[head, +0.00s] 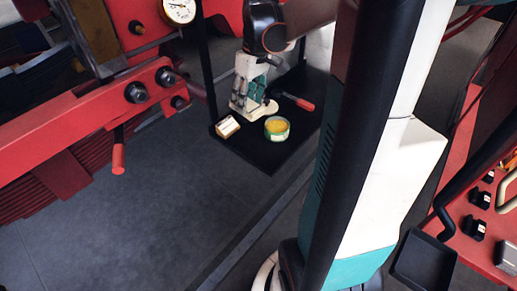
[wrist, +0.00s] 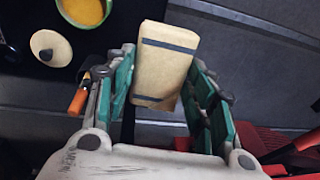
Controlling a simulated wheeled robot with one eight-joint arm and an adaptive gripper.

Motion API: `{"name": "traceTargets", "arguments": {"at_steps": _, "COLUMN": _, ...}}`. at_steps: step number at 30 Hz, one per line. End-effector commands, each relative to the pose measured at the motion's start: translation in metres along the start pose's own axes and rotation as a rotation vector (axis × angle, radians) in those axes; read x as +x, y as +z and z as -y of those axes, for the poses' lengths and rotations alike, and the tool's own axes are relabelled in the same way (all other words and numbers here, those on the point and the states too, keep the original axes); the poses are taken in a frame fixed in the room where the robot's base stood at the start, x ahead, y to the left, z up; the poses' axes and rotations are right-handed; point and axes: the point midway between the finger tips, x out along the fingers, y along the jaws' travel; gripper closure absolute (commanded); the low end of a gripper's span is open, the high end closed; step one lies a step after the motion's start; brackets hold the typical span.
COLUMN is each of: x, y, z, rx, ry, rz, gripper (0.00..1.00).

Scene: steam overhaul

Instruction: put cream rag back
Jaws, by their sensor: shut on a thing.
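The cream rag (head: 228,126) is a folded block at the left front corner of the black shelf in the head view. In the wrist view the rag (wrist: 164,62) has dark stripes and sits between my two fingers. My gripper (head: 250,108) points down over the shelf and is shut on the rag; its green-padded fingers (wrist: 160,75) stand on either side of it. I cannot tell whether the rag touches the shelf.
A green tin of yellow stuff (head: 277,128) stands right of the rag. A cream disc (wrist: 51,47) and a red-handled tool (head: 299,102) are close to my gripper. The black shelf (head: 262,157) has an open edge over grey floor. Red machinery (head: 90,115) is at left.

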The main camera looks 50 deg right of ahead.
Motion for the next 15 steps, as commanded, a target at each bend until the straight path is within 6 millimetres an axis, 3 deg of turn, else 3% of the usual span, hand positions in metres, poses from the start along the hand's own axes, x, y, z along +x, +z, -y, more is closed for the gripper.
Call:
{"name": "traceTargets", "arguments": {"at_steps": 4, "x": -0.012, "y": 0.012, "z": -0.017, "rx": -0.014, "ry": 0.077, "rz": 0.078, "gripper": 0.70}}
{"name": "traceTargets", "arguments": {"at_steps": 7, "x": -0.011, "y": 0.017, "z": -0.023, "rx": -0.019, "ry": 0.098, "rz": 0.099, "gripper": 0.70}}
{"name": "traceTargets", "arguments": {"at_steps": 11, "x": 0.012, "y": 0.020, "z": -0.027, "rx": -0.020, "ry": 0.102, "rz": 0.104, "gripper": 0.70}}
{"name": "traceTargets", "arguments": {"at_steps": 15, "x": 0.047, "y": 0.023, "z": -0.030, "rx": -0.020, "ry": 0.102, "rz": 0.103, "gripper": 0.70}}
